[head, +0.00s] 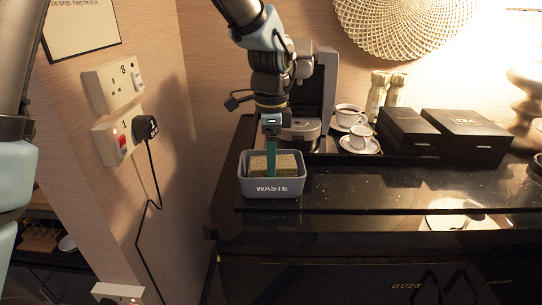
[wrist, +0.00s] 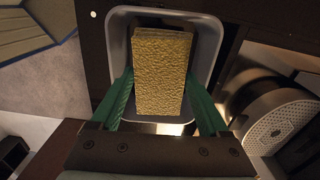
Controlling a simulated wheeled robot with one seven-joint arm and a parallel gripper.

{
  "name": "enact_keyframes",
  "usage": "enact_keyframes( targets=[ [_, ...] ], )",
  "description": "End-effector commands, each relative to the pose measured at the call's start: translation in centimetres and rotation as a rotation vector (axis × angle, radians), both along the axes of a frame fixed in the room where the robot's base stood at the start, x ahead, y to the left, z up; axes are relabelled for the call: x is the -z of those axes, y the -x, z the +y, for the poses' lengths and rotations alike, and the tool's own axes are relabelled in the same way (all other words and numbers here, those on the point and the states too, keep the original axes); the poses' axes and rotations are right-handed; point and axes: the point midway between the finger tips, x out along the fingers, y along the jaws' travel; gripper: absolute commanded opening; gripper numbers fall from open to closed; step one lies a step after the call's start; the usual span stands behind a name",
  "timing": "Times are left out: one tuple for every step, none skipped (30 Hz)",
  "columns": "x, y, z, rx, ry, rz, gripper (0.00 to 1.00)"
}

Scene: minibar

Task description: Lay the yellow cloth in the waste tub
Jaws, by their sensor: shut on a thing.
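The yellow cloth (wrist: 160,72) is a folded, textured block. In the wrist view it lies between the two green fingers of my gripper (wrist: 165,100), over the grey waste tub (wrist: 205,35). In the head view the cloth (head: 287,164) shows inside the rim of the tub (head: 272,188), which is marked WASTE and stands on the dark counter. My gripper (head: 270,160) points down into the tub and is shut on the cloth. Whether the cloth touches the tub's floor is hidden.
A coffee machine (head: 326,100) stands right behind the tub. Cups on saucers (head: 360,144) and black boxes (head: 465,131) stand further right on the tray. The wall with sockets (head: 115,85) is close on the left.

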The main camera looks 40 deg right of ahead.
Motion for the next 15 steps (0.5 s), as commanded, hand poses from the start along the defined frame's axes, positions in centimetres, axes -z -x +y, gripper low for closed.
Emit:
enact_keyframes(
  targets=[
    [-0.03,0.00,0.00,0.000,0.000,0.000,0.27],
    [-0.03,0.00,0.00,0.000,0.000,0.000,0.27],
    [-0.03,-0.01,-0.01,0.000,0.000,0.000,0.27],
    [-0.03,-0.01,-0.01,0.000,0.000,0.000,0.81],
    [-0.03,-0.01,-0.01,0.000,0.000,0.000,0.84],
    [-0.03,-0.01,-0.01,0.000,0.000,0.000,0.89],
    [-0.03,-0.01,-0.01,0.000,0.000,0.000,0.92],
    [-0.04,-0.01,-0.01,0.000,0.000,0.000,0.95],
    [-0.04,-0.01,-0.01,0.000,0.000,0.000,1.00],
    [-0.04,-0.01,-0.01,0.000,0.000,0.000,1.00],
    [-0.04,-0.02,-0.01,0.000,0.000,0.000,1.00],
    [-0.04,-0.01,-0.01,0.000,0.000,0.000,1.00],
    [-0.04,-0.02,-0.01,0.000,0.000,0.000,1.00],
    [-0.04,-0.02,-0.01,0.000,0.000,0.000,1.00],
    [-0.04,-0.02,-0.01,0.000,0.000,0.000,1.00]
  ],
)
